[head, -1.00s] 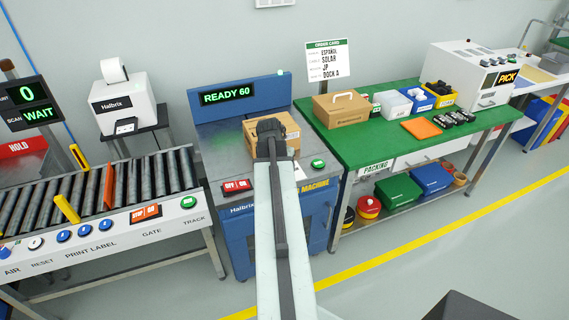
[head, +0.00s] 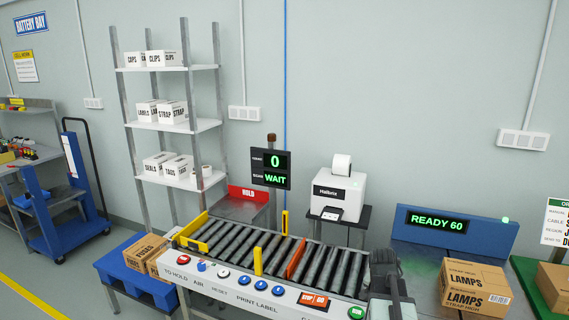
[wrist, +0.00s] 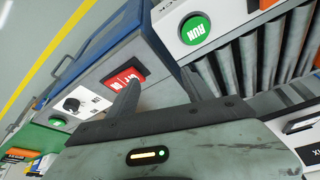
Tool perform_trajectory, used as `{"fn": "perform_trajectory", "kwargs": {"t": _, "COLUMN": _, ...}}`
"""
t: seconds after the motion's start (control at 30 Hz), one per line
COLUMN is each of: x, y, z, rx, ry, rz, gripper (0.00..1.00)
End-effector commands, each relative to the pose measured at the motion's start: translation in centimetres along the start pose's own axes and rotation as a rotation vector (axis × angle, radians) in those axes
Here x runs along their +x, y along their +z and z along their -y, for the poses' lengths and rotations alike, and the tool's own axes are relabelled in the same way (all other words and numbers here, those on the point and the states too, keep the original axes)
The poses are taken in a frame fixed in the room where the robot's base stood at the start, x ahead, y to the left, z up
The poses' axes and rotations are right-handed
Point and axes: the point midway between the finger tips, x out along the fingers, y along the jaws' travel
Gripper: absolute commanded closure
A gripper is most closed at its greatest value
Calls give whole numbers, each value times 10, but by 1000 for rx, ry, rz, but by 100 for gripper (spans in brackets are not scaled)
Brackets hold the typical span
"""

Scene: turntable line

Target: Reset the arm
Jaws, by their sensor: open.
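My gripper (head: 385,282) is at the lower right of the head view, in front of the right end of the roller conveyor and left of the LAMPS box. In the wrist view my gripper (wrist: 160,90) has its two fingers spread, with nothing held between them. Beyond the fingers are a red switch (wrist: 124,80) on the strapping machine and a green RUN button (wrist: 195,28) on the conveyor's panel.
The LAMPS box (head: 474,287) sits on the strapping machine, whose blue panel reads READY 60 (head: 437,224). The roller conveyor (head: 330,262) has a labelled button panel. A label printer (head: 338,192) stands behind it. A FUSES box (head: 147,250) rests on a blue stand at left.

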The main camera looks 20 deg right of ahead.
Motion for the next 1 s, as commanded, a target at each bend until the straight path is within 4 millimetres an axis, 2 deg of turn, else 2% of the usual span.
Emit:
{"fn": "perform_trajectory", "kwargs": {"t": 0.03, "x": -12, "y": 27, "z": 38, "rx": -75, "ry": -26, "rz": 17, "gripper": 41}}
{"fn": "perform_trajectory", "kwargs": {"t": 0.1, "x": -26, "y": 66, "z": 83, "rx": -186, "ry": -59, "rz": 44, "gripper": 41}}
{"fn": "perform_trajectory", "kwargs": {"t": 0.17, "x": -40, "y": 103, "z": 117, "rx": -290, "ry": -85, "rz": 73, "gripper": 41}}
{"fn": "perform_trajectory", "kwargs": {"t": 0.23, "x": -56, "y": 149, "z": 149, "rx": -418, "ry": -111, "rz": 110, "gripper": 41}}
{"fn": "perform_trajectory", "kwargs": {"t": 0.3, "x": -72, "y": 194, "z": 171, "rx": -546, "ry": -134, "rz": 150, "gripper": 41}}
{"fn": "perform_trajectory", "kwargs": {"t": 0.37, "x": -84, "y": 228, "z": 182, "rx": -653, "ry": -149, "rz": 188, "gripper": 41}}
{"fn": "perform_trajectory", "kwargs": {"t": 0.4, "x": -90, "y": 247, "z": 184, "rx": -721, "ry": -157, "rz": 214, "gripper": 41}}
{"fn": "perform_trajectory", "kwargs": {"t": 0.47, "x": -97, "y": 269, "z": 176, "rx": -827, "ry": -164, "rz": 269, "gripper": 41}}
{"fn": "perform_trajectory", "kwargs": {"t": 0.5, "x": -99, "y": 276, "z": 168, "rx": -884, "ry": -169, "rz": 305, "gripper": 41}}
{"fn": "perform_trajectory", "kwargs": {"t": 0.6, "x": -100, "y": 280, "z": 161, "rx": -975, "ry": -176, "rz": 342, "gripper": 41}}
{"fn": "perform_trajectory", "kwargs": {"t": 0.87, "x": -100, "y": 279, "z": 160, "rx": -995, "ry": -178, "rz": 340, "gripper": 41}}
{"fn": "perform_trajectory", "kwargs": {"t": 0.93, "x": -100, "y": 279, "z": 160, "rx": -994, "ry": -178, "rz": 340, "gripper": 61}}
{"fn": "perform_trajectory", "kwargs": {"t": 1.0, "x": -100, "y": 278, "z": 160, "rx": -993, "ry": -178, "rz": 340, "gripper": 64}}
